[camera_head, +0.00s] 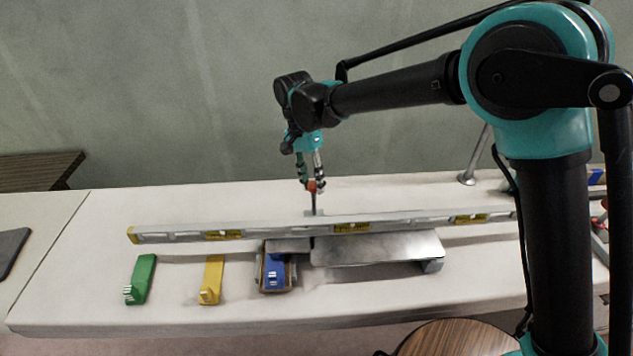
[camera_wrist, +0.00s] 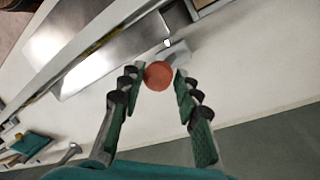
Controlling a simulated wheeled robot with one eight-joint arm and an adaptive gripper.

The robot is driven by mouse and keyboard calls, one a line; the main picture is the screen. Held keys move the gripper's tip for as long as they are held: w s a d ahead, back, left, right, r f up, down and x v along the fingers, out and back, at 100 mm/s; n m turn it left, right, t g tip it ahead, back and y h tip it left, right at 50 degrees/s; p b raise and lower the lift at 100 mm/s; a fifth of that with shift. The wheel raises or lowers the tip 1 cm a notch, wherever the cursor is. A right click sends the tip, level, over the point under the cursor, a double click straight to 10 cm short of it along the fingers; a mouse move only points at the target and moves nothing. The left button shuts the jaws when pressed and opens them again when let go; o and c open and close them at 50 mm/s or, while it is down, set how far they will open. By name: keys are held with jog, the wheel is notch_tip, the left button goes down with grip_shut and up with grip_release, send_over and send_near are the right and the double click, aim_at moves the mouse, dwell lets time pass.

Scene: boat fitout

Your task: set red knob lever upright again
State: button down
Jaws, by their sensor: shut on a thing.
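The red knob (camera_head: 311,186) tops a thin dark lever (camera_head: 314,203) that stands about upright behind the long level. In the wrist view the round red knob (camera_wrist: 158,76) sits between the fingertips, with the pale lever base (camera_wrist: 175,54) just beyond it. My gripper (camera_head: 311,184) reaches down from above and is shut on the knob; it also shows in the wrist view (camera_wrist: 158,80). The lever's foot is partly hidden by the level in the head view.
A long spirit level (camera_head: 290,230) lies across the table in front of the lever. A metal plate (camera_head: 380,248) and a holder with a blue block (camera_head: 274,272) are before it. Yellow (camera_head: 212,279) and green (camera_head: 141,279) blocks lie left. A grey metal post (camera_head: 476,158) stands back right.

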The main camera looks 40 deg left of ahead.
jog(key=shift+s+a, duration=0.45)
jog(key=shift+a, duration=0.2)
jog(key=c, duration=1.2)
grip_release()
jog(key=shift+s+a+f, duration=0.1)
jog(key=shift+a, duration=0.05)
jog(key=shift+o, duration=0.2)
jog(key=shift+w+d, duration=0.2)
jog(key=shift+d, duration=0.05)
jog(key=v, duration=1.2)
